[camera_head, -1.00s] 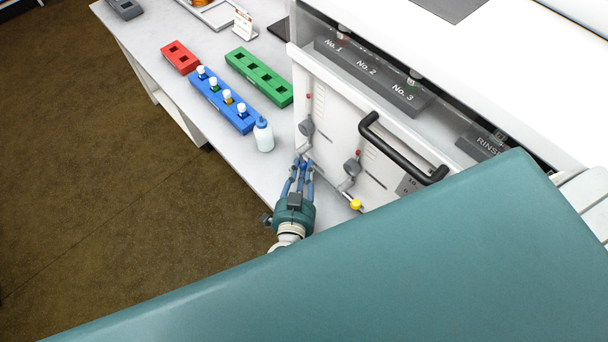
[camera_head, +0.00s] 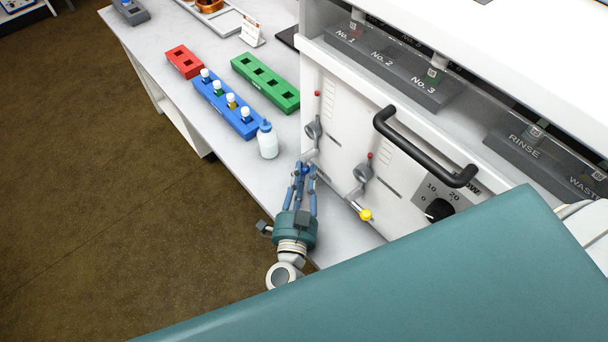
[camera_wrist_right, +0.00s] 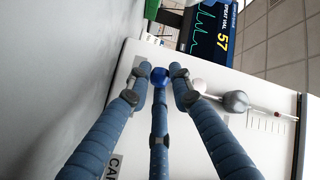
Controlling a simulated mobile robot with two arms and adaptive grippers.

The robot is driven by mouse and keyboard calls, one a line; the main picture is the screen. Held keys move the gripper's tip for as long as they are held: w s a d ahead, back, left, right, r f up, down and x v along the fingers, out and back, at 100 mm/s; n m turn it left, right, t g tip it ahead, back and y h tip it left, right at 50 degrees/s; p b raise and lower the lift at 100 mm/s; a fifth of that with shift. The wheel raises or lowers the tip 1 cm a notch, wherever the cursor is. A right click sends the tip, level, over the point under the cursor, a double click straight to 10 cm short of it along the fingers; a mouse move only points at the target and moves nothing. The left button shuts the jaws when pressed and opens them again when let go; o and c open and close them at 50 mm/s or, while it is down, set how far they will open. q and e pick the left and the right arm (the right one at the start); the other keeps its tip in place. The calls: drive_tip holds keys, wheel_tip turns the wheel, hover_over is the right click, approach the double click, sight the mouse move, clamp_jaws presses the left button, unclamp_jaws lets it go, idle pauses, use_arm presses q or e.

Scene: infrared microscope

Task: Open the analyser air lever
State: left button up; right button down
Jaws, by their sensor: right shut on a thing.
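The white instrument front panel (camera_head: 345,120) carries two small levers below round grey gauges. My right gripper (camera_head: 305,170) is at the lower left of this panel, under the left gauge (camera_head: 313,130). Its blue fingers are shut around a blue ball knob (camera_wrist_right: 160,76), which shows between the fingertips in the wrist view. The knob is mostly hidden by the fingers in the head view. The other lever has a yellow knob (camera_head: 365,214), to the right and free. The lever's stem behind the blue knob is hidden. My left gripper is not in view.
A black bar handle (camera_head: 425,150) juts from the panel to the right of the right gripper. A white bottle (camera_head: 267,141), blue rack (camera_head: 222,100), green rack (camera_head: 265,82) and red rack (camera_head: 183,61) stand on the bench to the left. A monitor (camera_wrist_right: 212,32) shows in the wrist view.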

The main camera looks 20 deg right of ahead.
drive_tip(key=c, duration=1.5)
unclamp_jaws()
drive_tip(key=shift+r, duration=0.1)
drive_tip(key=shift+c, duration=0.2)
drive_tip(key=shift+s+a, duration=0.2)
drive_tip(key=shift+s, duration=0.2)
drive_tip(key=v, duration=1.1)
